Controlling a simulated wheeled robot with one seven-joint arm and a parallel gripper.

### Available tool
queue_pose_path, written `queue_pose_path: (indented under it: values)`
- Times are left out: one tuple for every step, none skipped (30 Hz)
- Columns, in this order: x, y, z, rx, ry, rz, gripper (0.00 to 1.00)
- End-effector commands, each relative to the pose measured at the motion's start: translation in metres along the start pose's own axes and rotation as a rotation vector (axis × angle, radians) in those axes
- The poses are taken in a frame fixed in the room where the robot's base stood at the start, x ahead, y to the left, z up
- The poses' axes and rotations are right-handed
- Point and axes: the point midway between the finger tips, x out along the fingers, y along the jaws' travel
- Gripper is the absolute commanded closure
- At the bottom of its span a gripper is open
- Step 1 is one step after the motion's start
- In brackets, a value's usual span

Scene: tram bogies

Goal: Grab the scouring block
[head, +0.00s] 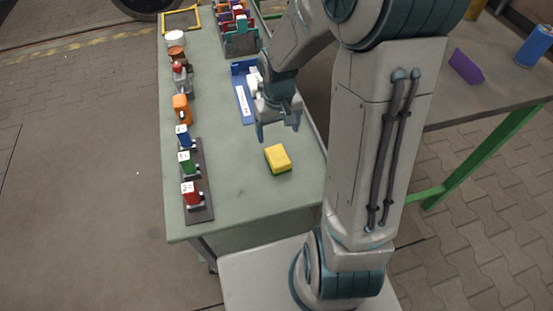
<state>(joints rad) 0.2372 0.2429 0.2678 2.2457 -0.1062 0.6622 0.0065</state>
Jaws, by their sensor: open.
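The scouring block (277,157) is a small block with a yellow top and a green base. It lies alone on the grey-green bench top (235,190), near the bench's front right part. My gripper (279,136) is open, with its fingers pointing down. In the picture it is just above and behind the block, and nothing shows between its fingers. It seems apart from the block; its exact height above the bench is hard to tell.
A dark strip (207,212) with numbered red, green and blue items lines the bench's left edge, with an orange item (181,106) beyond. A blue tray (243,104) lies behind my gripper. A second table (485,95) holds a purple block (465,67) and a blue can (535,45).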

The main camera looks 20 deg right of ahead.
Motion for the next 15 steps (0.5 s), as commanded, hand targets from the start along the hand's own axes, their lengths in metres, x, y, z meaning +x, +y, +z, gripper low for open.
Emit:
queue_pose_path:
  values:
    - [0.009, 0.0, -0.001, -0.001, -0.003, -0.003, 0.2]
    - [0.013, 0.0, -0.001, -0.001, -0.004, -0.003, 0.2]
    - [0.019, 0.0, -0.001, -0.002, -0.006, -0.003, 0.2]
    - [0.025, 0.0, 0.0, -0.003, -0.006, -0.003, 0.2]
    - [0.031, 0.0, 0.0, -0.003, -0.007, -0.003, 0.2]
    - [0.039, -0.001, 0.0, -0.002, -0.006, -0.003, 0.2]
    - [0.046, 0.0, 0.0, -0.001, -0.006, -0.003, 0.2]
    - [0.052, 0.0, 0.0, -0.002, -0.007, -0.003, 0.2]
    - [0.059, 0.0, 0.0, -0.003, -0.005, -0.003, 0.2]
    - [0.065, 0.0, 0.0, -0.002, -0.006, -0.003, 0.2]
    - [0.07, 0.0, 0.0, -0.001, -0.006, -0.003, 0.2]
    - [0.075, 0.0, 0.0, -0.001, -0.005, -0.003, 0.2]
    - [0.079, 0.0, 0.0, -0.002, -0.005, -0.002, 0.2]
    - [0.082, 0.0, 0.0, -0.003, -0.005, -0.002, 0.2]
    - [0.084, -0.001, -0.001, -0.003, -0.003, -0.002, 0.2]
